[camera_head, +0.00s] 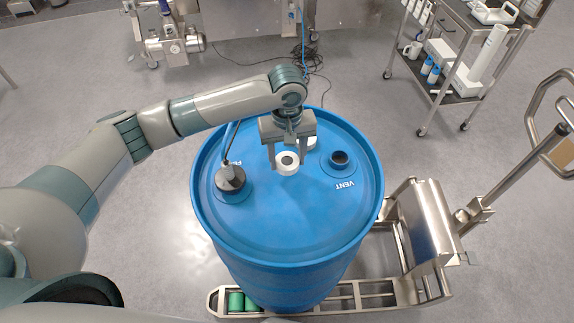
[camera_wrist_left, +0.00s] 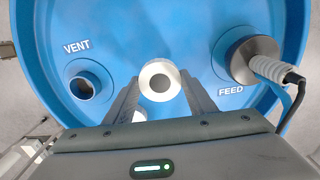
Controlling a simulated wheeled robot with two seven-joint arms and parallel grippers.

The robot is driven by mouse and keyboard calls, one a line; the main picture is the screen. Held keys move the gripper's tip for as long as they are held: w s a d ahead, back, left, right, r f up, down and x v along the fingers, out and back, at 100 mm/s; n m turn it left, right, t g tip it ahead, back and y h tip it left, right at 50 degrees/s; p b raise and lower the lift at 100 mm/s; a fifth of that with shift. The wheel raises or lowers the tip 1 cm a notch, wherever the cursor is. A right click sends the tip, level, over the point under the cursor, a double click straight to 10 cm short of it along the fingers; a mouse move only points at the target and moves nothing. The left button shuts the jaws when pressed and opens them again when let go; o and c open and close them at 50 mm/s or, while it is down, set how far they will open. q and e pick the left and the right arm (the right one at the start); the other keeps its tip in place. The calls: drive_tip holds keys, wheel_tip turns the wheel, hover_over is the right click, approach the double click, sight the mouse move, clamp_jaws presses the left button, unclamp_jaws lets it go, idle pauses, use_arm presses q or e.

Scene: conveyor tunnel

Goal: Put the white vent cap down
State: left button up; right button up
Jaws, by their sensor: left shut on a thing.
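The white vent cap (camera_head: 287,168), a round white piece with a dark centre, is between the fingers of my left gripper (camera_head: 287,161). My left gripper is shut on it over the blue drum's lid (camera_head: 285,225). The cap (camera_wrist_left: 160,68) also shows between the fingertips in the left wrist view. How far it is above the lid is hard to tell. The open vent port (camera_head: 340,159), labelled VENT, is to the right of the cap in the head view. In the left wrist view the vent port (camera_wrist_left: 84,88) is empty. My right gripper is not in view.
A grey connector with a hose (camera_head: 230,177) stands on the FEED port at the left of the lid. Another white round thing (camera_head: 309,143) is partly hidden behind my gripper. A steel cart (camera_head: 470,70) stands at the back right. The lid's front is clear.

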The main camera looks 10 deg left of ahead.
sight(287, 160)
use_arm(q)
drive_tip(key=shift+f+p, duration=0.3)
drive_tip(key=shift+f, duration=0.3)
drive_tip(key=shift+f+p, duration=0.4)
drive_tip(key=shift+f, duration=1)
drive_tip(key=o, duration=1.3)
drive_tip(key=shift+f, duration=0.15)
